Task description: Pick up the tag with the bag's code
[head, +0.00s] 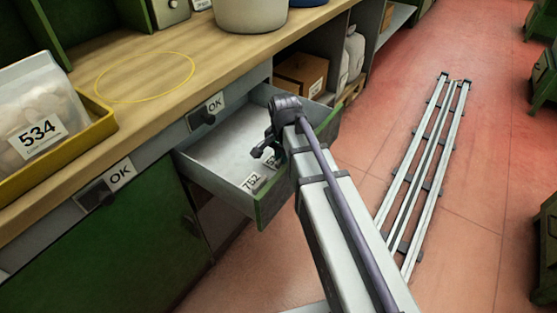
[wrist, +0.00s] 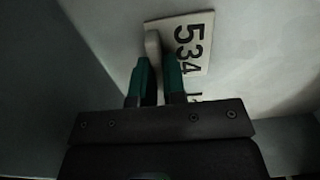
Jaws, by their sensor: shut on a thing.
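The bag (head: 38,110) at the left of the head view carries a white label reading 534. In the wrist view a white tag (wrist: 200,30) reads 534, with a pale upright tab (wrist: 153,45) at its edge. My gripper (wrist: 158,75) is shut on this tab, its teal fingers on either side of it. In the head view my gripper (head: 268,153) is inside the open drawer (head: 215,155), and the 534 tag is hidden there. I cannot tell whether the tag is clear of the drawer floor.
The bag sits in a yellow tray (head: 75,150) on the wooden counter. A yellow ring (head: 145,100) marks clear counter. A white pot (head: 250,15) stands further back. Drawer walls surround my gripper. A second drawer marked OK (head: 118,174) is shut. Floor rails lie to the right.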

